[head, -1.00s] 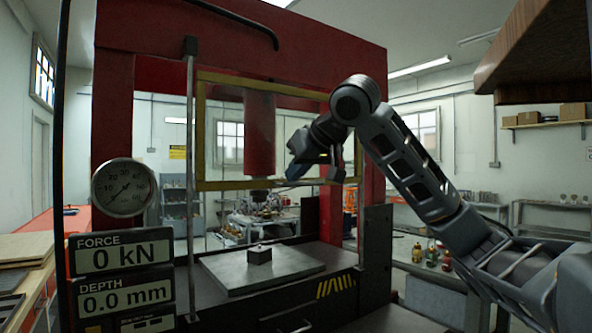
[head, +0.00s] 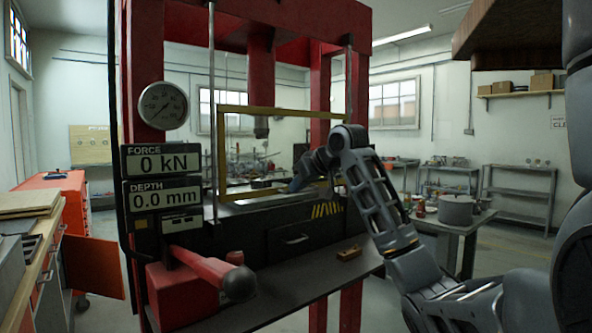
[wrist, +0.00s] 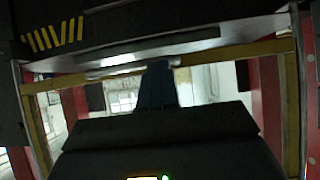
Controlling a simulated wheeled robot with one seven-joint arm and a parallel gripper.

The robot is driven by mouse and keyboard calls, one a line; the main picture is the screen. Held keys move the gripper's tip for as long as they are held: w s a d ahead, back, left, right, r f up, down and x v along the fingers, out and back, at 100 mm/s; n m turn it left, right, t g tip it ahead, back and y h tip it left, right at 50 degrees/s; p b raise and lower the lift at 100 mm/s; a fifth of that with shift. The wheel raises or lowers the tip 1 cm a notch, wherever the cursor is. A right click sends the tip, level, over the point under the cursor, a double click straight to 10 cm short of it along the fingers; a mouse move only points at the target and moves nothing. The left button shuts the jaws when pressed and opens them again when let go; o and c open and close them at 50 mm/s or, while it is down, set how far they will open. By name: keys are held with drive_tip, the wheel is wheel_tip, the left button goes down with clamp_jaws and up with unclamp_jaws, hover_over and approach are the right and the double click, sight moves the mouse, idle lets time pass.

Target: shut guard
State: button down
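The guard (head: 222,150) is a yellow rectangular frame on upright rods at the front of the red press. In the head view its lower bar is low, close above the press bed (head: 240,203). In the wrist view the picture is upside down, and the guard's bar (wrist: 215,57) runs across near the bed edge. My gripper (head: 294,186) is at the lower bar. Its blue fingertip end (wrist: 157,68) meets or overlaps the bar in the wrist view. One finger seems to hide the other, so I cannot tell whether it is gripping the bar.
The ram (head: 261,128) hangs behind the guard. Gauge (head: 163,106) and displays reading 0 kN and 0.0 mm are on the left. A red lever (head: 205,265) sticks out at the front. A small brown block (head: 348,253) lies on the front shelf. A table with a pot (head: 456,209) stands right.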

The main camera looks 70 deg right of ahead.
drive_tip(key=shift+w+f+b, duration=0.15)
drive_tip(key=shift+f+b, duration=0.35)
drive_tip(key=shift+f, duration=1.65)
